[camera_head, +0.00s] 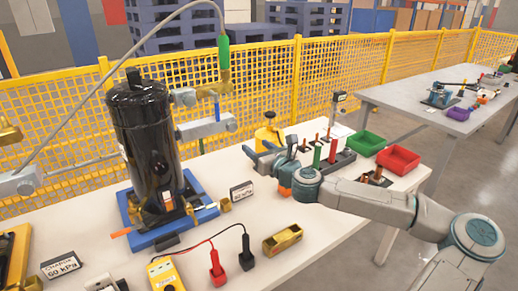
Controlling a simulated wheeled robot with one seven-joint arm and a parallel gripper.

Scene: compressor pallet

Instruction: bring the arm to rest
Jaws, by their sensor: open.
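My gripper (262,158) is open, with no object visible between its fingers. It is above the white table, between the black compressor (145,140) and the rack of coloured tools (325,158). My arm (380,202) reaches in from the lower right, stretched out low over the table's right part. The gripper's fingers partly cover the yellow container (270,134) behind them. I cannot tell how high the gripper is above the table.
Green (364,143) and red (398,159) bins stand behind my arm. A brass block (283,240), red and black clamps (216,268) and a yellow meter (165,275) lie in front. A yellow mesh fence (270,85) runs behind. A second table (410,95) stands at right.

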